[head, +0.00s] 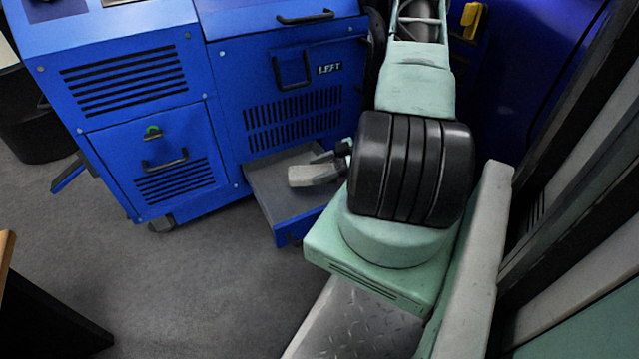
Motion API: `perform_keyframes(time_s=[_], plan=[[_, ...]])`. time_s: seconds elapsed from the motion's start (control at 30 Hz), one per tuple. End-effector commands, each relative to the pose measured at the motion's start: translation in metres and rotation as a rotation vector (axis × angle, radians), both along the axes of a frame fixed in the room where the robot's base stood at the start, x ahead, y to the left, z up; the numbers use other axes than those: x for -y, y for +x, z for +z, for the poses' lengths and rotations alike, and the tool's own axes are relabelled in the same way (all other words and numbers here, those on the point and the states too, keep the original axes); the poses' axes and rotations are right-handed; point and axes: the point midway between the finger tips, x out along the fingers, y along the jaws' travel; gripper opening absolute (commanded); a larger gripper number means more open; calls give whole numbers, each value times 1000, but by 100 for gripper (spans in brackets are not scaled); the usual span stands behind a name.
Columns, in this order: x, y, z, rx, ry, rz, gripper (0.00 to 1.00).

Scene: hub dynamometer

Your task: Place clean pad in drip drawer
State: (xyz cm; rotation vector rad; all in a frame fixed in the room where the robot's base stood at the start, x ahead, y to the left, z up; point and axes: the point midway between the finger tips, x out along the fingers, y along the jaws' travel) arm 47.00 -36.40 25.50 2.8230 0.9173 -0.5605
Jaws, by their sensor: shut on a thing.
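The drip drawer (287,232) is pulled out low at the front of the blue machine, with its grey inside showing. The clean pad (313,174) is a pale, light-grey piece over the drawer. My gripper (328,162) is shut on the pad at its right end. My arm hides the drawer's right side and part of the gripper. I cannot tell whether the pad touches the drawer floor or hangs just above it.
The blue machine (228,90) has vents, black handles and a panel marked LEFT. A blue cabinet (165,150) with a green knob stands left of the drawer. Grey floor (180,285) is free in front. A dark table with a wooden edge (5,262) is at the lower left.

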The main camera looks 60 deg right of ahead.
Motion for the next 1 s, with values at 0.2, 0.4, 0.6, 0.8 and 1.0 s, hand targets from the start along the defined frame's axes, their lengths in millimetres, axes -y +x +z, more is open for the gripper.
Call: perform_keyframes(time_s=[0.2,0.4,0.6,0.8,1.0], plan=[[0,0,-32,1,0,-1,31],[0,0,-33,0,0,0,31],[0,0,-35,1,1,0,31],[0,1,-41,1,0,0,31],[0,1,-45,1,1,0,31]])
